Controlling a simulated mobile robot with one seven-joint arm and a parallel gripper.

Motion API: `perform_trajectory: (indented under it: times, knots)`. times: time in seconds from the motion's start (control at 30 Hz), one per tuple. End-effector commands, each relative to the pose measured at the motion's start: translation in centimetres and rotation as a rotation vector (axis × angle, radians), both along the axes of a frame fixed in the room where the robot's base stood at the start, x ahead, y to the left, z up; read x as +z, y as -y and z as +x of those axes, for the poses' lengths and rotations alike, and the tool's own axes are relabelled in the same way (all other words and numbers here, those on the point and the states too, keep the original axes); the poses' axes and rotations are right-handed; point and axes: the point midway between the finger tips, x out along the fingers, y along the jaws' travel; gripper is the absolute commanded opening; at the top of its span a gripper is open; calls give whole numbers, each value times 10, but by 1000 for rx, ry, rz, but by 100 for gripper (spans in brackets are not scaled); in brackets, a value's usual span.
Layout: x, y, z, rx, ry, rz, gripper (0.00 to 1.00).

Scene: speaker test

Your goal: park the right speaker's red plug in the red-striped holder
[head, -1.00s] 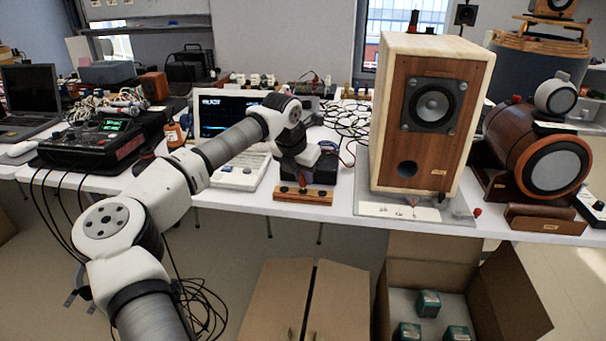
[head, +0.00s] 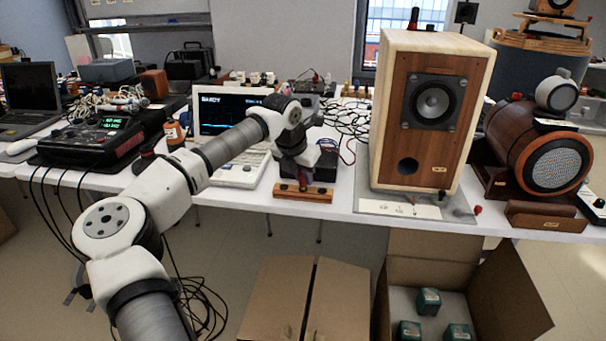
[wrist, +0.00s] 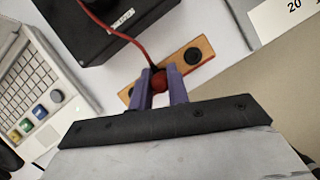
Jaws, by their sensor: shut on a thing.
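My gripper (head: 303,181) is low over a wooden block (head: 318,195) at the table's front edge. In the wrist view, its two purple fingers (wrist: 160,88) are shut on a red plug (wrist: 158,79). A red cable (wrist: 118,33) runs from the plug up across a black box (wrist: 85,18). The orange-brown block (wrist: 205,48) lies beneath, with a dark round socket showing on the right and part of another at left. I cannot tell whether the plug sits in the block. The fingers hide the block's middle.
A large wooden speaker (head: 436,110) stands right of the block on a grey plate (head: 370,206). A barrel-shaped speaker (head: 520,140) stands farther right. An oscilloscope-like instrument (head: 238,172) is left.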

Motion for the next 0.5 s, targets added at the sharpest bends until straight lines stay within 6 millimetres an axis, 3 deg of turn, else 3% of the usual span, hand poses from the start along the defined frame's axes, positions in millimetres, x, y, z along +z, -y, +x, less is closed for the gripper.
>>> perform_trajectory:
  times: [0.4, 0.43, 0.5]
  knots:
    - [-9, 0, 0, 0, -2, 0, 0]
    - [-9, 0, 0, 0, -2, 1, 19]
    - [-9, 0, 0, 0, -1, 0, 29]
